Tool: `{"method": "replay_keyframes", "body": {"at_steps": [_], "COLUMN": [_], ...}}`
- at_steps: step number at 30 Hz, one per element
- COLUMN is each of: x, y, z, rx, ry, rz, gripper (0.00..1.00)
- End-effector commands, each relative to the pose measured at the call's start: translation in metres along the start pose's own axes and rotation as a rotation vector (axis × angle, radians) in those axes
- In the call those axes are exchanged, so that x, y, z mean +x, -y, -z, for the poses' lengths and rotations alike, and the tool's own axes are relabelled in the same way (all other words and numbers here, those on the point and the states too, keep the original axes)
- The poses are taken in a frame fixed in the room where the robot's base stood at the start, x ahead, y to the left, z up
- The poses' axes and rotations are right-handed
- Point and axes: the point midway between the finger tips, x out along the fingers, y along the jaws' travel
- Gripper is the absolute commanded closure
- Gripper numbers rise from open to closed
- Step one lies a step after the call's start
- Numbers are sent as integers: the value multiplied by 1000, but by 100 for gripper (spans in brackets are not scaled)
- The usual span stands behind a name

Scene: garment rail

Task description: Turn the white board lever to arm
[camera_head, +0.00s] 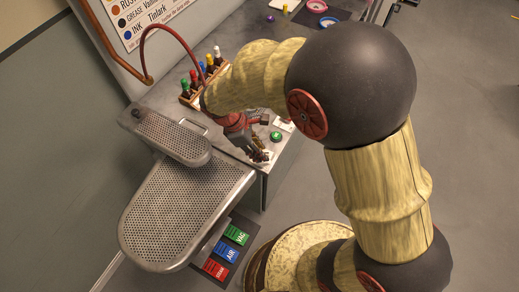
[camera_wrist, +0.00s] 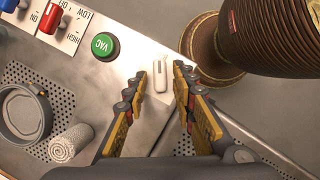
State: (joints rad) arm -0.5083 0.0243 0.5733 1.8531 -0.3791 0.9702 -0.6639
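A small white upright lever (camera_wrist: 160,76) stands on a pale panel in the wrist view, beyond the green button. No lettering shows beside it, so its setting cannot be read. My gripper (camera_wrist: 160,78) is open, with one fingertip on each side of the lever and narrow gaps visible. I cannot tell how deep the fingers reach around it. The lever itself is hidden or too small to pick out there.
The green VAC button (camera_wrist: 105,46) and a white plate with a red lever (camera_wrist: 51,17) lie left of my fingers. A grey ring-shaped holder (camera_wrist: 24,113) and a rolled cloth (camera_wrist: 72,143) are lower left. A perforated board (camera_head: 185,210) stands left in the head view.

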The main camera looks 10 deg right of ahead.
Motion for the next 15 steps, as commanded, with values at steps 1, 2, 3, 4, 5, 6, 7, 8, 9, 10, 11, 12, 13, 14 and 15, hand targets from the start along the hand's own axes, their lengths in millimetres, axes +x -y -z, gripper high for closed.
{"method": "replay_keyframes", "body": {"at_steps": [1, 2, 3, 4, 5, 6, 7, 8, 9, 10, 11, 12, 13, 14, 15], "x": [0, 0, 0, 0, 0, 0, 0, 0, 0, 0, 0, 0, 0, 0, 0], "y": [0, 0, 0, 0, 0, 0, 0, 0, 0, 0, 0, 0, 0, 0, 0], "z": [0, 0, 0, 0, 0, 0, 0, 0, 0, 0, 0, 0, 0, 0, 0], "rx": [0, 0, 0, 0, 0, 0, 0, 0, 0, 0, 0, 0, 0, 0, 0], "ry": [0, 0, 0, 0, 0, 0, 0, 0, 0, 0, 0, 0, 0, 0, 0], "rz": [0, 0, 0, 0, 0, 0, 0, 0, 0, 0, 0, 0, 0, 0, 0], "gripper": [78, 80, 82, 84, 86, 88, 90, 92, 94, 95, 97, 99, 100, 100, 100]}}
